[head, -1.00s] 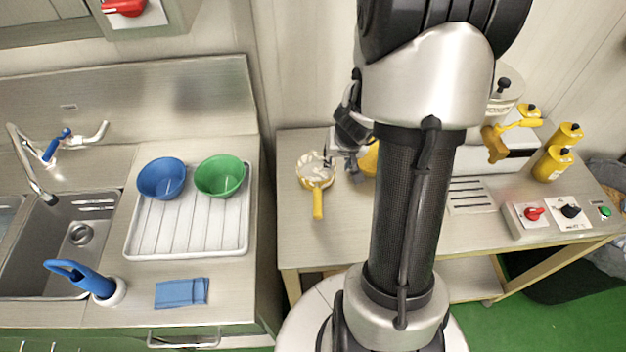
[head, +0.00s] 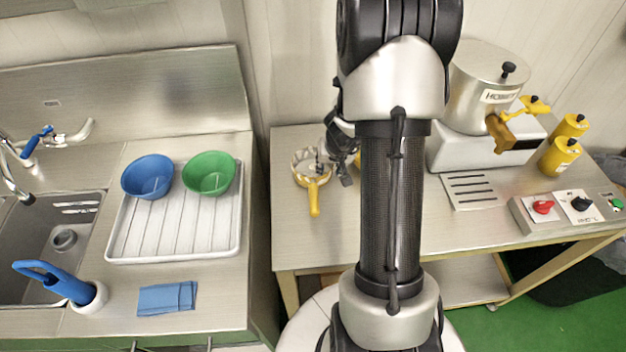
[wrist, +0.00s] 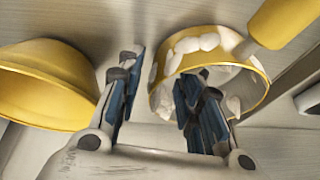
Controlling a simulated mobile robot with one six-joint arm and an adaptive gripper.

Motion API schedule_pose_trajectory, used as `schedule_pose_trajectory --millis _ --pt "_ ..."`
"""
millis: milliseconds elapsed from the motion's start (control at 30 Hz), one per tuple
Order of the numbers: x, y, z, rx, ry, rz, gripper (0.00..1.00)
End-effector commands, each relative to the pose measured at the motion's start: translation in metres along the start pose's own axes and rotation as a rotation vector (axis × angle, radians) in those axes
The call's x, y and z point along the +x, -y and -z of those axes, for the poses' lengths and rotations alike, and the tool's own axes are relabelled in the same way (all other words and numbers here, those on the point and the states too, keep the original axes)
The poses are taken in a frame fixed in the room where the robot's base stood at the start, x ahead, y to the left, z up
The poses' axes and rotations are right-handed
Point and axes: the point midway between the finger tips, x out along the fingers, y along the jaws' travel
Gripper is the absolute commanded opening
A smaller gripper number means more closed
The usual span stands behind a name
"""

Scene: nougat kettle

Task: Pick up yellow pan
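The yellow pan (head: 314,198) lies on the steel worktable, its handle toward the table's front edge. White lumps show inside it. In the wrist view the pan's yellow rim (wrist: 262,88) is close to my gripper (wrist: 160,80), with its handle (wrist: 290,22) at the upper right. My gripper is open. One finger is left of the rim, outside the pan; the other appears over or inside the pan. Contact cannot be told. In the head view my gripper (head: 330,168) is at the pan's right side, partly hidden by my arm.
A yellow bowl (wrist: 40,85) lies left of my gripper in the wrist view. A steel kettle (head: 475,95) on a white base, yellow bottles (head: 560,156) and a control panel (head: 570,208) stand right. Blue and green bowls (head: 209,175) sit on a drying rack (head: 170,235) left.

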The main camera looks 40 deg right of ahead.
Motion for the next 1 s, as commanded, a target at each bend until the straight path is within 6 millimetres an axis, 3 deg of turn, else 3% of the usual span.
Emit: schedule_pose_trajectory --millis 133,633,1000 --pt "-0.0010 0.0001 0.0005 0.000 0.000 0.000 0.33" --pt "-0.0010 0.0001 0.0002 0.000 0.000 0.000 0.00" --pt "-0.0014 0.0004 0.0010 0.001 -0.002 0.001 0.00"
